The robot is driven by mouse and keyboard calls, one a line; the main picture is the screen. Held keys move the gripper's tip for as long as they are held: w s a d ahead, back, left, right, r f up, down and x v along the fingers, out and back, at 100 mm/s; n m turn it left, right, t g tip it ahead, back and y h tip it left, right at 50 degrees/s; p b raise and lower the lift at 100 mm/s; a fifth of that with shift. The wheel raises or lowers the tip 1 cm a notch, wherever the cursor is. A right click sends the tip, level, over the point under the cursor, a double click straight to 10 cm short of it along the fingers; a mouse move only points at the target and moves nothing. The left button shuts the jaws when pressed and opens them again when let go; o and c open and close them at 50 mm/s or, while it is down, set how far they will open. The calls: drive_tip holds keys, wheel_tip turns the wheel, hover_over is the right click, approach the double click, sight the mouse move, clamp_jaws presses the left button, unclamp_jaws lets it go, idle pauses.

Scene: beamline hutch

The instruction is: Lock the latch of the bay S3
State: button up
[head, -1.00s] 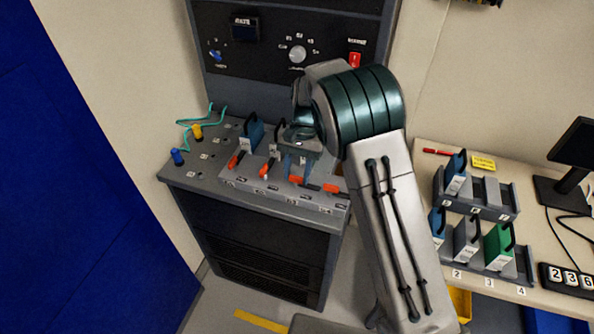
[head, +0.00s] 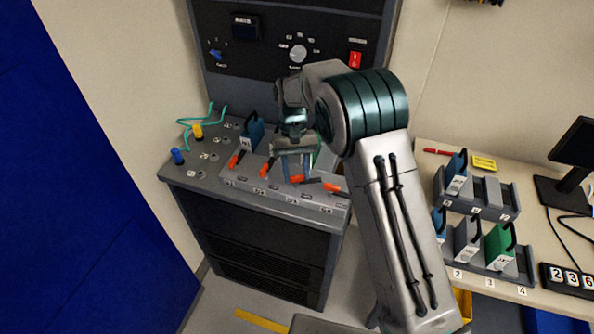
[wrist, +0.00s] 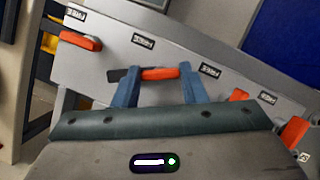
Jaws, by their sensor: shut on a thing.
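The latch of bay S3 is an orange lever (head: 297,179) on the sloping front of the grey bay strip. In the wrist view the orange lever (wrist: 159,73) lies nearly crosswise, with a dark part at its left end. My gripper (head: 293,173) is over it, and its blue fingers (wrist: 158,88) are at the lever's two sides, shut on it. The fingers and wrist partly cover bay S3 in the head view, so what sits in it is hard to make out.
Neighbouring orange levers for S2 (head: 264,169) and S4 (head: 336,188) are close by. A blue module (head: 253,132) stands in the bays at left. The right table holds module racks (head: 508,211).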

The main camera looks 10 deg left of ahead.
drive_tip(key=n+t+h, duration=0.1)
drive_tip(key=n, duration=0.5)
drive_tip(key=shift+a+r+n+t+h+b, duration=0.1)
drive_tip(key=shift+a+n+t+h+b, duration=0.1)
drive_tip(key=shift+n+t+h+b, duration=0.15)
drive_tip(key=n+t, duration=0.1)
drive_tip(key=n, duration=0.1)
drive_tip(key=n+t+h, duration=0.1)
drive_tip(key=n, duration=0.2)
drive_tip(key=shift+s+b, duration=0.15)
drive_tip(key=shift+b, duration=0.2)
drive_tip(key=shift+a+n, duration=0.1)
drive_tip(key=shift+n, duration=0.25)
drive_tip(key=o, duration=1)
drive_tip(key=shift+s, duration=0.1)
drive_tip(key=b+v, duration=0.1)
drive_tip(key=v, duration=1.2)
drive_tip(key=shift+a+r, duration=0.15)
drive_tip(key=shift+r, duration=0.2)
